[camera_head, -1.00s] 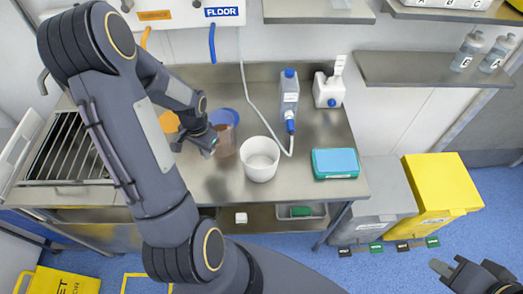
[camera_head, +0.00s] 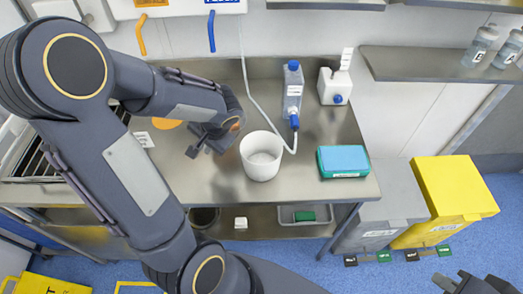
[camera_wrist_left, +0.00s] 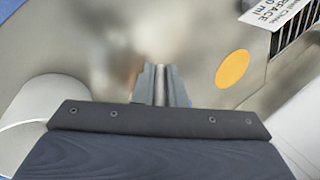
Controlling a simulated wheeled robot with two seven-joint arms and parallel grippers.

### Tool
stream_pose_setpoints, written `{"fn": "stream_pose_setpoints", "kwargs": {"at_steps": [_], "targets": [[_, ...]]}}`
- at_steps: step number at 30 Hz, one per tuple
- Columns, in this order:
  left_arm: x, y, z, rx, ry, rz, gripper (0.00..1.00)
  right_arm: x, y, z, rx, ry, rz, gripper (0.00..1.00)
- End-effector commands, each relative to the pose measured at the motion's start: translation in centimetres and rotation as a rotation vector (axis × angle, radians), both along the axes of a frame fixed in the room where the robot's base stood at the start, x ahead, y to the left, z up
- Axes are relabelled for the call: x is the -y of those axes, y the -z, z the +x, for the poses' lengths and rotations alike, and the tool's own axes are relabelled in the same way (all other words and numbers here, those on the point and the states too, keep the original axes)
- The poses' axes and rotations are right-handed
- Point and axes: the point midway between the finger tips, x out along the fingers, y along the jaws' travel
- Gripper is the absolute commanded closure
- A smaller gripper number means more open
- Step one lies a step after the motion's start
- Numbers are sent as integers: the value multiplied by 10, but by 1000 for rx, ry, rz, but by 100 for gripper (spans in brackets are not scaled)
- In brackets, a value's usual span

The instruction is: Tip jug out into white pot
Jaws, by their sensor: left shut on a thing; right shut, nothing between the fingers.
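The white pot (camera_head: 261,160) stands open and upright on the steel table, just right of my left gripper. My left gripper (camera_head: 198,150) is above the table with its fingers toward the lower left. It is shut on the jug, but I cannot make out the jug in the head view. In the left wrist view the fingers (camera_wrist_left: 160,85) are close together, with only a blurred brownish patch beside them. The white pot is at the lower left there (camera_wrist_left: 45,110). My right gripper (camera_head: 447,284) is shut and empty at the lower right, away from the table.
A blue-capped bottle (camera_head: 292,90) with a hose, a white container (camera_head: 334,87) and a teal-and-blue box (camera_head: 344,162) stand right of the pot. An orange disc (camera_head: 167,123) lies left of my gripper. The table front near the pot is clear. A yellow bin (camera_head: 452,190) stands right.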

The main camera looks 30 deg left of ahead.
Motion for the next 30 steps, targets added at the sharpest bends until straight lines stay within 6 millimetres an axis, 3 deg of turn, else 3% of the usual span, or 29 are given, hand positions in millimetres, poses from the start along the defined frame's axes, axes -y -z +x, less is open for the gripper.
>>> {"fn": "stream_pose_setpoints", "kwargs": {"at_steps": [13,30], "targets": [[18,-29,0,11,4,222,100,0,1,0,0,0,0,100],[19,-26,-1,16,-1,298,100,0,10,0,0,0,0,100]]}}
